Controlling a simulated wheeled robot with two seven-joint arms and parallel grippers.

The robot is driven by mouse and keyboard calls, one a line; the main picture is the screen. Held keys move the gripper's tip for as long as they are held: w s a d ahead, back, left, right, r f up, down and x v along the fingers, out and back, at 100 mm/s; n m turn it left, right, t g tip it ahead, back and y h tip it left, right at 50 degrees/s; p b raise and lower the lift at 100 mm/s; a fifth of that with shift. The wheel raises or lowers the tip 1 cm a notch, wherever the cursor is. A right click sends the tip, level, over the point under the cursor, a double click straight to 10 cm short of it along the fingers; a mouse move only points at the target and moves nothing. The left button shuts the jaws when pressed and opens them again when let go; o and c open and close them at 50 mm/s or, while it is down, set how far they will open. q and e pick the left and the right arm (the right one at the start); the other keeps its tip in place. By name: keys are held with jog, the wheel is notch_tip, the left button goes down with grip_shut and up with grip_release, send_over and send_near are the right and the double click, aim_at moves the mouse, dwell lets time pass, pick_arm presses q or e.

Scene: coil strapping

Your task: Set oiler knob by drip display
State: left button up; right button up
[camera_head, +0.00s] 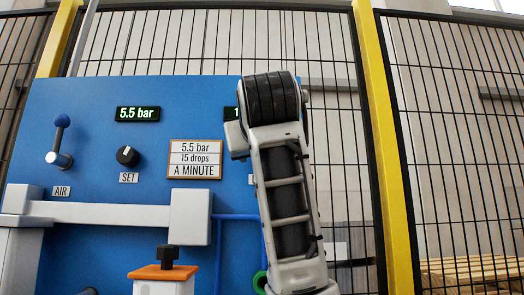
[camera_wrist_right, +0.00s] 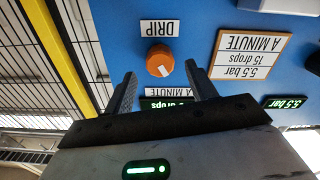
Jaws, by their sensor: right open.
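In the head view only a sliver of this display (camera_head: 230,113) shows beside my right arm. My right gripper (camera_wrist_right: 163,80) is open, its two fingers apart just short of the knob, with nothing between them in grip. My right arm hides the knob in the head view. My left gripper is not in view.
A sign (camera_head: 195,159) reads 5.5 bar, 15 drops A MINUTE. The pressure display (camera_head: 138,114) reads 5.5 bar above the black SET knob (camera_head: 127,156). An AIR lever (camera_head: 60,145) is at left. A pale bar (camera_head: 110,213) crosses the blue panel (camera_head: 90,92); mesh fencing stands behind.

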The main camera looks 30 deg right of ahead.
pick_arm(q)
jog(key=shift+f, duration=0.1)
pick_arm(e)
jog(key=shift+x, duration=1.3)
jog(key=c, duration=1)
